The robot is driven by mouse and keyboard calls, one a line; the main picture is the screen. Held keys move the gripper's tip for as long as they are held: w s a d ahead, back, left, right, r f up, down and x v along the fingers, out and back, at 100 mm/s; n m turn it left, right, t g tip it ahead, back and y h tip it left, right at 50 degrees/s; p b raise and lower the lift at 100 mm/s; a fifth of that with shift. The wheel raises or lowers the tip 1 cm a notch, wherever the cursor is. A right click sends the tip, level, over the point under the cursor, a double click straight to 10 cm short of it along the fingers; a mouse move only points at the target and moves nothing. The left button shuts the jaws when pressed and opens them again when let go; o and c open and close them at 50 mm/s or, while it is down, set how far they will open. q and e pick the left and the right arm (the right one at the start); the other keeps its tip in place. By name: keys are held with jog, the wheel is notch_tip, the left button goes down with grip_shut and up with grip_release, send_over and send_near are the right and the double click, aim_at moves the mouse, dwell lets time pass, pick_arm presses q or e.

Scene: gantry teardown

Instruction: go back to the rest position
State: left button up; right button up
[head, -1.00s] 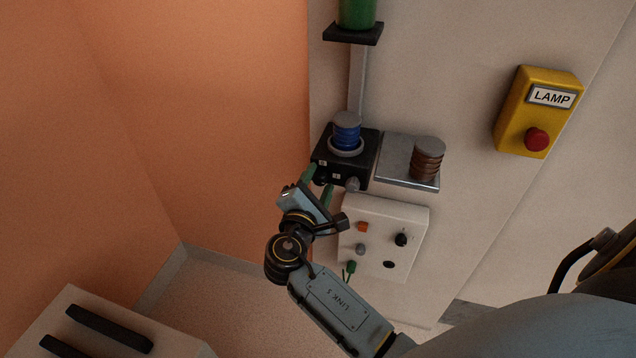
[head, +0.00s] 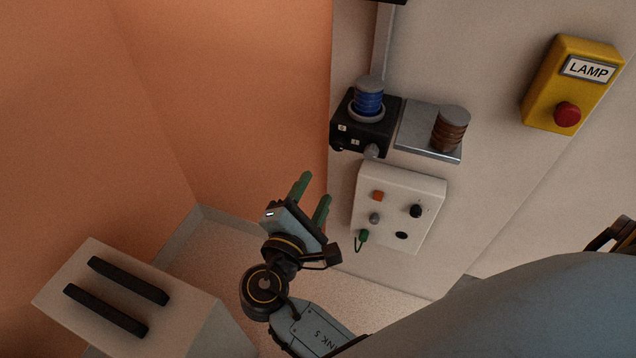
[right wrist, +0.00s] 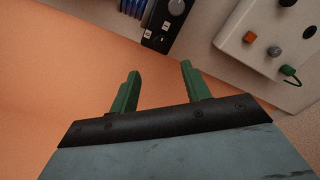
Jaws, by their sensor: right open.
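My right gripper (head: 312,198) has green fingers that stand apart with nothing between them. In the head view it is in front of the orange wall, left of the white control box and below the black box. The right wrist view also shows the open fingers (right wrist: 158,88), with orange wall beyond them. My left gripper is not in view.
On the pale wall are a black box (head: 352,139) with a blue coil (head: 369,97), a metal shelf (head: 418,138) with a brown coil (head: 450,130), a white control box (head: 425,190) and a yellow LAMP box (head: 545,88). A pale block (head: 75,262) with two black bars stands lower left.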

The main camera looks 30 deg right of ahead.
jog(key=shift+f, duration=0.1)
dwell(0.4)
jog(key=s+a+f+g+y, duration=0.15)
jog(key=s+f+y, duration=0.3)
jog(key=f, duration=1.25)
jog(key=s+f+g+y, duration=0.3)
jog(key=s+f+y, duration=0.15)
jog(key=f, duration=1.15)
jog(key=s+d+f+m+g+y, duration=0.2)
jog(key=s+f+m, duration=0.4)
jog(key=s, duration=0.7)
jog(key=s+d+f+m+g+y, duration=0.2)
jog(key=s+d+f+m+g, duration=0.2)
jog(key=s+f+m, duration=0.3)
jog(key=s+d+f, duration=0.1)
jog(key=s+f, duration=0.3)
jog(key=s, duration=0.2)
jog(key=shift+s+d+y, duration=0.15)
jog(key=shift+s+y, duration=0.2)
jog(key=shift+y, duration=0.05)
jog(key=shift+f, duration=0.1)
